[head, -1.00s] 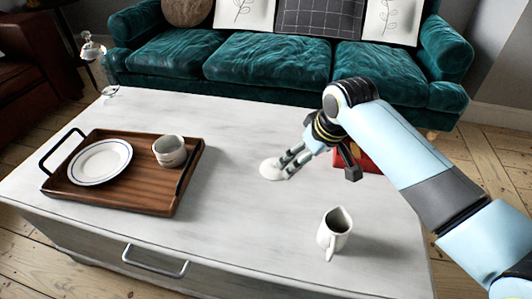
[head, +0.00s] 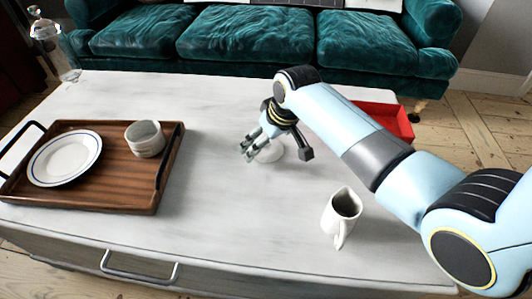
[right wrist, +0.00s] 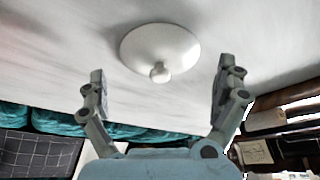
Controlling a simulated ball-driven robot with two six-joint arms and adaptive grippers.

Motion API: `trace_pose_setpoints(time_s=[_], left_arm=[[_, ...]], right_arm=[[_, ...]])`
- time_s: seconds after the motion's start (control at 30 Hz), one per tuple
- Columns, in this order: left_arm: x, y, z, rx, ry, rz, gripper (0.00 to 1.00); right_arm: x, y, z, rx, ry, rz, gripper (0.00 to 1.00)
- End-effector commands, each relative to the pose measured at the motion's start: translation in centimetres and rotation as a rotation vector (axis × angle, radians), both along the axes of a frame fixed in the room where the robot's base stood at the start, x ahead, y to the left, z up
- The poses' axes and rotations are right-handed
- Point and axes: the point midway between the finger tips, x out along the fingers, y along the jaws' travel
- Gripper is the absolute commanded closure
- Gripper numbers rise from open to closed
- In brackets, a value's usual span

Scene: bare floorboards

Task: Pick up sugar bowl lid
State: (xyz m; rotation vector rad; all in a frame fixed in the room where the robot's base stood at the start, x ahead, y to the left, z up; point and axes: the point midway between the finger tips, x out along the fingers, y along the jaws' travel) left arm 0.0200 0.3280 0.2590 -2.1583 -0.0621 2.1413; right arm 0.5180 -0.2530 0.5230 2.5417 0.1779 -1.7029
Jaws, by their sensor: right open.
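The sugar bowl lid (head: 270,151) is a small white disc with a round knob, lying on the pale table in the head view. In the right wrist view the lid (right wrist: 160,46) shows whole, its knob pointing toward my gripper. My right gripper (head: 258,150) is at the lid in the head view and partly covers it. In the right wrist view the open fingers (right wrist: 162,88) stand on either side of the lid, apart from it, with nothing between them in hold. My left gripper is not in view.
A wooden tray (head: 115,190) at the left holds a white plate (head: 65,158) and a white bowl (head: 145,138). A white jug (head: 341,216) stands front right. A red box (head: 385,118) is behind my right arm.

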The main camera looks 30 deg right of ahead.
Motion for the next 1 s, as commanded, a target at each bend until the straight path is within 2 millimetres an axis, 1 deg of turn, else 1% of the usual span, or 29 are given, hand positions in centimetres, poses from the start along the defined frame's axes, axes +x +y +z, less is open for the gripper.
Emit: trace_pose_setpoints(time_s=[0.03, 0.07, 0.3, 0.33, 0.9, 1.0], left_arm=[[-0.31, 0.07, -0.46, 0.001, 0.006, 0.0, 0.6], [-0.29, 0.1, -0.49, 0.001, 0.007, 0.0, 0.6], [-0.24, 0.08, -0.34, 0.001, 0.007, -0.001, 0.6], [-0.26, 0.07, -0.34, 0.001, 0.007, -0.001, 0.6], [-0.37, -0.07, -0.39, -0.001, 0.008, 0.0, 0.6], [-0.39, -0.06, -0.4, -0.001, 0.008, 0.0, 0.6]], right_arm=[[0.17, 0.06, -0.86, 0.001, 0.002, 0.0, 0.0], [0.28, 0.07, -0.97, 0.0, 0.001, 0.0, 0.0], [0.47, 0.07, -0.86, 0.0, -0.002, 0.0, 0.0], [0.47, 0.07, -0.86, 0.0, -0.002, 0.0, 0.01], [0.29, 0.01, -1.05, -0.001, 0.003, 0.0, 0.76], [0.2, 0.01, -1.16, -0.002, 0.006, 0.0, 0.8]])
